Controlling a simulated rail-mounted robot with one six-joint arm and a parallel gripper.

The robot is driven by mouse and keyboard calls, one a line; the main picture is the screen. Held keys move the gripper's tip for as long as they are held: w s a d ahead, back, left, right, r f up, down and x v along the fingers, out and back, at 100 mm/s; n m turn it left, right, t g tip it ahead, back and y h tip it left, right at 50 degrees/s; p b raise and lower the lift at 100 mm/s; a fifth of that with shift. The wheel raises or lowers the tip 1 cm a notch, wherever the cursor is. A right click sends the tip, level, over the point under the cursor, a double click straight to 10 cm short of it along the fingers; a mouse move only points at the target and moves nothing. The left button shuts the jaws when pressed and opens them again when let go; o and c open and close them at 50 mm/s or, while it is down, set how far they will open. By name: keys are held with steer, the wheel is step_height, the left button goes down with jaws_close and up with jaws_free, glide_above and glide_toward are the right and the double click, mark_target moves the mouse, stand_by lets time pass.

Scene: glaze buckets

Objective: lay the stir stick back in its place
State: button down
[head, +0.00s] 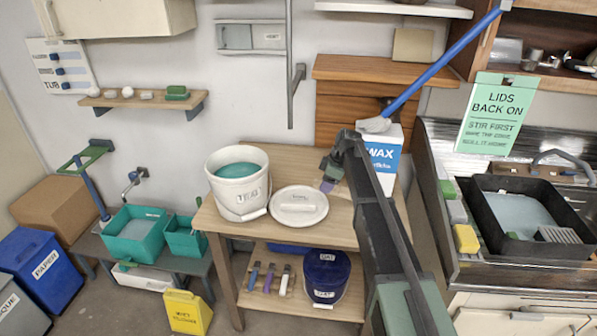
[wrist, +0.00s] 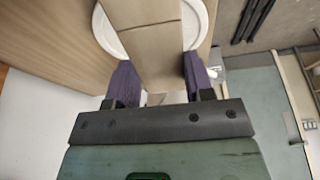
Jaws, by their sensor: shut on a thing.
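My gripper (head: 329,180) is over the right part of the wooden table (head: 352,233), just right of the white lid (head: 299,204). In the wrist view my gripper (wrist: 157,80) has its two purple fingers closed on the flat wooden stir stick (wrist: 146,40), which stretches away across the lid (wrist: 106,34). The stick is hard to make out in the head view, hidden by my arm. An open white bucket (head: 237,198) with teal glaze (head: 238,169) stands left of the lid. The lid lies flat with its handle up.
A white WAX box (head: 384,158) stands behind my arm at the back right of the table. The lower shelf holds a dark blue bucket (head: 326,275) and several small coloured-handled tools (head: 268,279). A sink (head: 520,215) is to the right.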

mark_target(336, 186)
steer(key=d, duration=0.1)
steer(key=d+f+h, duration=0.1)
steer(key=d, duration=0.1)
steer(key=shift+f, duration=0.1)
steer(key=b+x, duration=0.3)
steer(key=d+b+x, duration=0.1)
steer(key=b+x, duration=0.5)
steer(key=shift+s+d+f+b, duration=0.3)
steer(key=shift+d, duration=0.05)
steer(key=shift+c, duration=1.4)
jaws_free()
steer(key=shift+r, duration=0.15)
steer(key=p+v, duration=0.7)
steer(key=a+p+v, duration=0.1)
steer(key=p+v, duration=0.3)
steer(key=shift+w, duration=0.2)
